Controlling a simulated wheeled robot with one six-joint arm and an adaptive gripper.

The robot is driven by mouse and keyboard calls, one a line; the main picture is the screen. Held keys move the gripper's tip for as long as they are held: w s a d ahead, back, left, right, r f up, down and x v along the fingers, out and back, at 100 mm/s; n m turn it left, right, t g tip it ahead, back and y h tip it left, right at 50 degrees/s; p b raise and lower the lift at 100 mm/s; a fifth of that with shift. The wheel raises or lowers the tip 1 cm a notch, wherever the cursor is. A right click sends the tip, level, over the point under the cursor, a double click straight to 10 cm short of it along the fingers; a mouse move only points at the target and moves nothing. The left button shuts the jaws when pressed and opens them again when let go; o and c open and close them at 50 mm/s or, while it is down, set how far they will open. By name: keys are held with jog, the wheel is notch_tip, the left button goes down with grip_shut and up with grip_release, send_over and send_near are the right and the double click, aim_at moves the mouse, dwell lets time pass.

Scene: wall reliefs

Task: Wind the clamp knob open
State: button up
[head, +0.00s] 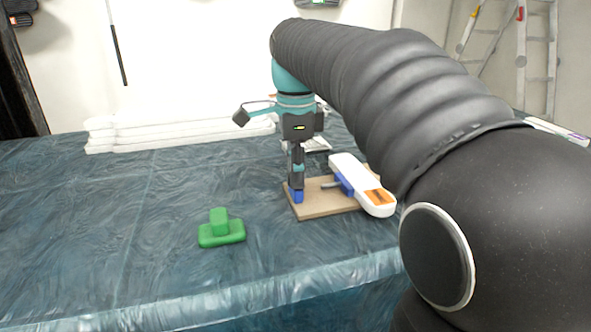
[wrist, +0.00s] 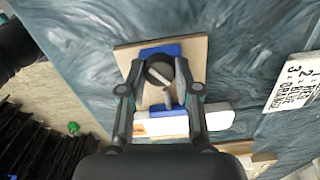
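The clamp sits on a wooden board (head: 330,207). It has a blue end block (wrist: 160,50), a round dark grey knob (wrist: 159,71) with a slot across its face, and a grey screw rod (wrist: 167,98) running toward a white bar with an orange label (head: 363,184). In the wrist view the white bar (wrist: 217,117) lies across a second blue jaw. My gripper (head: 297,190) points down at the blue end block. In the wrist view its fingertips (wrist: 159,64) stand on either side of the knob, seemingly with a small gap at each side. In the head view the knob is hidden.
A green block on a base (head: 221,230) stands left of the board on the blue-green cloth-covered table (head: 120,235). White rolls or slabs (head: 150,133) lie along the back. A printed sign (wrist: 295,82) lies right in the wrist view. The left of the table is clear.

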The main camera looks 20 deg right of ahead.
jog(key=shift+n, duration=0.3)
grip_shut()
jog(key=n, duration=0.5)
jog(key=shift+n, duration=0.3)
jog(key=n, duration=1)
jog(key=shift+n, duration=0.4)
jog(key=n, duration=2.1)
jog(key=shift+n, duration=0.4)
jog(key=n, duration=0.5)
